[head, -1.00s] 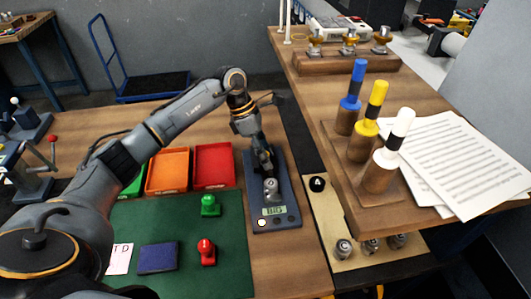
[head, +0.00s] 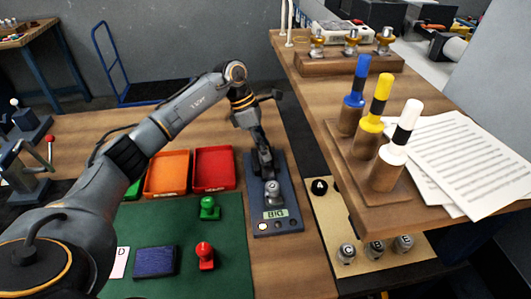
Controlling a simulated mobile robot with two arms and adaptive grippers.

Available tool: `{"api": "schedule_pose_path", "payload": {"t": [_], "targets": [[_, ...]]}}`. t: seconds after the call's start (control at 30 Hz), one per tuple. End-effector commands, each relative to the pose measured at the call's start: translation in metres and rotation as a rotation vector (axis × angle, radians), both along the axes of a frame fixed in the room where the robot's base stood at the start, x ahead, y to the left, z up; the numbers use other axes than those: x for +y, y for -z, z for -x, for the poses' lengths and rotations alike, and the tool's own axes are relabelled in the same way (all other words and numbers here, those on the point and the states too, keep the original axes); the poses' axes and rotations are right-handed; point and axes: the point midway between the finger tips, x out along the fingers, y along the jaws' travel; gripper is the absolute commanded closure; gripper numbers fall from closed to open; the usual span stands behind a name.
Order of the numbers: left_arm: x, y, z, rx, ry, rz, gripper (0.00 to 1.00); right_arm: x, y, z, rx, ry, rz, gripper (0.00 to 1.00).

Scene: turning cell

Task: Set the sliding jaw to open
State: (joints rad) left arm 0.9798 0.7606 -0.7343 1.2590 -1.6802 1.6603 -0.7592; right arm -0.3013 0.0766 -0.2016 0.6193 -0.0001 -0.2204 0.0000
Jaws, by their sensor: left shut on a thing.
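My left gripper (head: 264,166) reaches down from the left arm over a narrow dark blue gauge (head: 259,228) on the wooden bench. Its fingers are shut low on the gauge, on what seems to be its dark sliding jaw, mostly hidden by the fingers. A silver knurled part (head: 272,193) stands upright on the gauge, just in front of the fingertips. A small lit display (head: 275,214) and round buttons are at the gauge's near end. I cannot tell how far the jaw stands from the part. My right gripper is out of view.
Orange (head: 167,174) and red (head: 213,169) trays lie left of the gauge. Green (head: 209,208) and red (head: 205,256) stamps stand on a green mat (head: 223,280). Lettered silver parts (head: 346,253) stand on a beige board at right, beside a raised shelf with coloured-handled gauges (head: 378,105).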

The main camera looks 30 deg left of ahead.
Motion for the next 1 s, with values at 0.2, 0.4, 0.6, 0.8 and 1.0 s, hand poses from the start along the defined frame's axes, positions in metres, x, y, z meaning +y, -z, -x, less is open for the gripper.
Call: {"api": "schedule_pose_path", "payload": {"t": [0.2,0.4,0.6,0.8,1.0], "targets": [[0.002,-0.003,-0.002,-0.008,-0.008,-0.002,0.57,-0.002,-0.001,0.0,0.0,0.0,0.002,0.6],[0.002,-0.002,-0.001,-0.005,-0.006,-0.001,0.57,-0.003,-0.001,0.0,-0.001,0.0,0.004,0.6],[0.004,-0.009,-0.001,-0.006,-0.005,-0.001,0.57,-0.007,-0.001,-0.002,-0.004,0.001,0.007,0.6],[0.02,-0.041,-0.002,-0.008,-0.007,-0.002,0.57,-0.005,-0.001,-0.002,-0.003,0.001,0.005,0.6],[0.038,-0.08,-0.002,-0.008,-0.008,-0.001,0.57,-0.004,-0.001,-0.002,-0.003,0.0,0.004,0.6]]}}
